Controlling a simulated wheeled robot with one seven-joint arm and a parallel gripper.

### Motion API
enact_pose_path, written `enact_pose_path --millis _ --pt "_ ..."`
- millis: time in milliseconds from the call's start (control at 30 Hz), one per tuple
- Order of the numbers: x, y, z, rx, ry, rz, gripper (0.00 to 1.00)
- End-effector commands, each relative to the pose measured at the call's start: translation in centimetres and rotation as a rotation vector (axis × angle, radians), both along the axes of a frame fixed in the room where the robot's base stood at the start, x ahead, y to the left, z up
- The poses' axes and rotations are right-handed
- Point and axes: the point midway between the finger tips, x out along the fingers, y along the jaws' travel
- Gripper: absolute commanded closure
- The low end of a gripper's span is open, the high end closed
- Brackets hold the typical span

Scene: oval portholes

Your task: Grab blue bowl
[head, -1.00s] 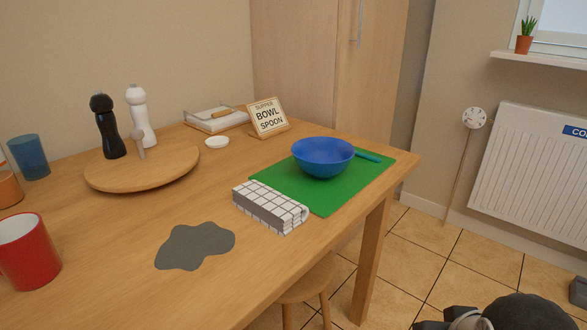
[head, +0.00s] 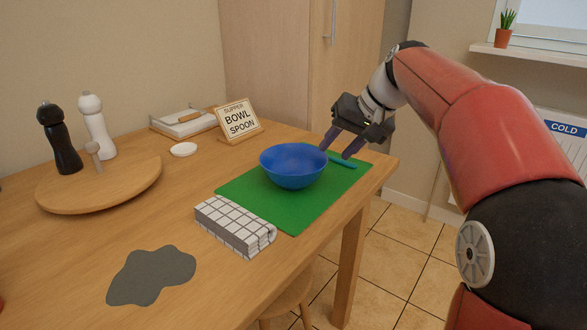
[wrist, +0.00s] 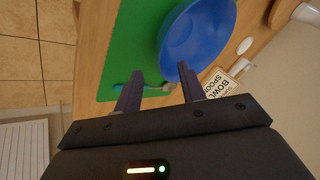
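The blue bowl (head: 293,168) stands upright on a green mat (head: 243,186) near the table's right end. It also shows in the wrist view (wrist: 200,38), just beyond my fingertips. My gripper (head: 338,146) is above the right side of the mat, at the bowl's right rim. In the wrist view its two dark fingers (wrist: 158,88) are spread apart with nothing held between them. The right finger appears close to the bowl's rim; I cannot tell whether it touches. A teal-handled spoon (head: 342,161) lies on the mat beside the bowl, partly below the fingers.
A checked folded cloth (head: 235,226) lies at the mat's front edge. A sign (head: 239,121) reading "SUPPER BOWL SPOON" stands behind. A round wooden board (head: 101,184) with black and white mills is at left. A grey patch (head: 151,275) lies on the front tabletop.

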Motion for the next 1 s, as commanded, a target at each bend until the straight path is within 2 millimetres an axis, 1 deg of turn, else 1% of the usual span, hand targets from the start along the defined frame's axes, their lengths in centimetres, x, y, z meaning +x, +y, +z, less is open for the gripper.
enact_pose_path --millis 267,533,667,867,1000 --pt "1.2 1.4 -2.5 0.003 0.002 0.003 0.60" --pt "2.6 3.3 -5.5 0.002 0.002 0.003 0.60" --pt "2.8 3.6 -6.1 0.002 0.001 0.003 0.60" --pt "2.9 3.6 -6.1 0.001 0.000 0.002 0.60" --pt "2.9 3.6 -6.1 0.001 0.000 0.002 0.77"
